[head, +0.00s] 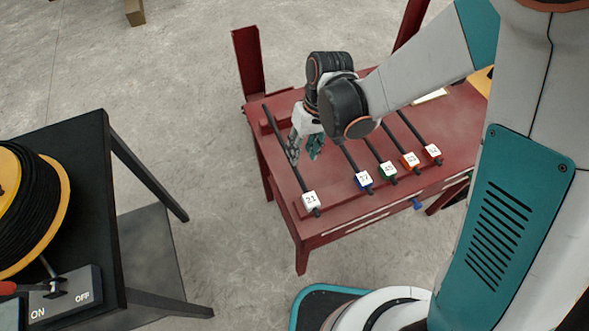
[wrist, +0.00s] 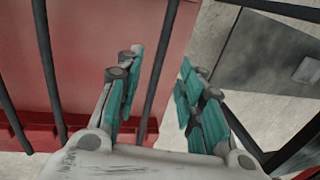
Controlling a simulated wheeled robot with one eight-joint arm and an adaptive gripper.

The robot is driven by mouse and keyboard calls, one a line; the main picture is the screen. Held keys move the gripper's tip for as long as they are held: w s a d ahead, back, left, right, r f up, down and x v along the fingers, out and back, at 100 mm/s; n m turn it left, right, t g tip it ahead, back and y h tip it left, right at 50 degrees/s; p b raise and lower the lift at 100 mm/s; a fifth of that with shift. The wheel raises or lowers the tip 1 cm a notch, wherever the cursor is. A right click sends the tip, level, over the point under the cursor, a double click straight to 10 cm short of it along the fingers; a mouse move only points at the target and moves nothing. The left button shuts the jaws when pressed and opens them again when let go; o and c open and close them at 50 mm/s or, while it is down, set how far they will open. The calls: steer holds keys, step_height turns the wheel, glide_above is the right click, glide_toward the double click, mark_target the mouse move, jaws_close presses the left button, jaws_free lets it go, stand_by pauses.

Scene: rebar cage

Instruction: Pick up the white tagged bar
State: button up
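The white tagged bar (head: 286,157) is a thin dark rod at the left side of the red table. Its white tag (head: 310,199), marked 21, sits near its front end. My gripper (head: 305,152) points down over the table beside this bar in the head view. In the wrist view, my gripper (wrist: 163,95) is open with teal finger pads spread apart. A dark bar (wrist: 161,72), apparently the white tagged one, shows between the fingers near the table edge. No tag shows there. I cannot tell whether the fingertips reach down to the bar's height.
Bars with blue (head: 363,181), green (head: 387,172), orange (head: 410,161) and red (head: 433,153) tags lie to the right on the red table (head: 330,217). A black table (head: 90,140) with a cable spool (head: 30,205) and switch box (head: 66,296) stands left. Open floor lies between.

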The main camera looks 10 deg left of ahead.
mark_target(296, 169)
steer(key=f+b, duration=0.1)
steer(key=f, duration=0.1)
steer(key=a+f+b, duration=0.1)
steer(key=f, duration=0.2)
steer(key=s+f+b, duration=0.1)
steer(key=f, duration=0.1)
steer(key=shift+a+f, duration=0.15)
steer(key=shift+a, duration=0.05)
jaws_close()
